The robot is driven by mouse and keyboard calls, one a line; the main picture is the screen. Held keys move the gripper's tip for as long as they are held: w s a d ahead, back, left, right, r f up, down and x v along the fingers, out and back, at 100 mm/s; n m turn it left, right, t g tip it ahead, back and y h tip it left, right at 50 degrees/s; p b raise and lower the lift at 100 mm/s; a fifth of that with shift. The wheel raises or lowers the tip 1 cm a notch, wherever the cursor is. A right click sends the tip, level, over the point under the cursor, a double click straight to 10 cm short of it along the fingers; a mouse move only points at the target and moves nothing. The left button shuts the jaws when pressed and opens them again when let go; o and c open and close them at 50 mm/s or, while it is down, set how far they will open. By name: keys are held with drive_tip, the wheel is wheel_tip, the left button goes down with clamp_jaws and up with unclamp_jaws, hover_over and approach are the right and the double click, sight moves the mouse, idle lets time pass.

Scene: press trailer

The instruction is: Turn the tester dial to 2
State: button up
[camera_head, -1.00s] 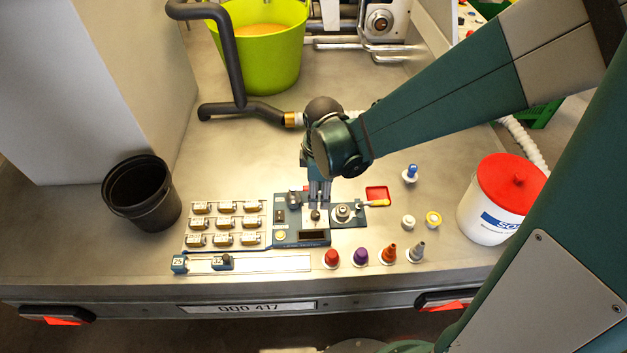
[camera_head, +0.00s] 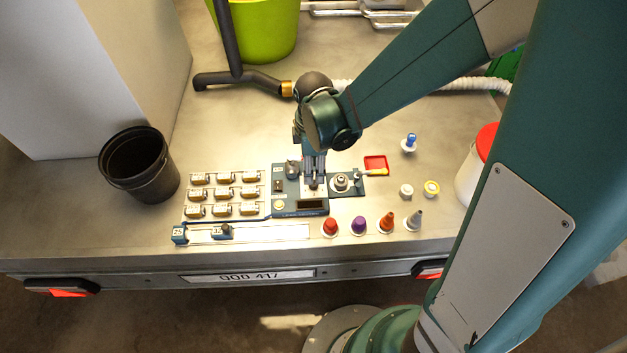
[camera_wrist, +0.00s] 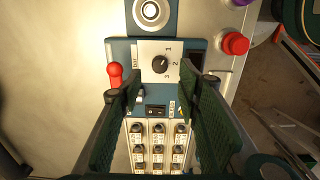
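The tester (camera_head: 287,205) is a blue panel on the metal bench, seen in the head view below my arm. Its dial (camera_wrist: 159,64) is a round black knob on a pale plate in the wrist view, with 1, 2 and 3 printed on its right and a label on its left. I cannot clearly tell which mark the knob points to. My gripper (camera_wrist: 158,82) is open, with its two dark fingers apart on either side of the dial in the picture and nothing between them. In the head view my gripper (camera_head: 314,175) points down over the tester, largely covering the dial.
A red-tipped lever (camera_wrist: 115,75) stands left of the dial in the wrist view. A rack of several small units (camera_head: 222,195) lies left of the tester. A round fixture (camera_head: 342,182) is close on the right. Coloured cones (camera_head: 359,225) stand front right; a black bucket (camera_head: 138,170) stands left.

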drive_tip(key=shift+f+b, duration=0.9)
drive_tip(key=shift+f, duration=2.5)
drive_tip(key=c, duration=0.9)
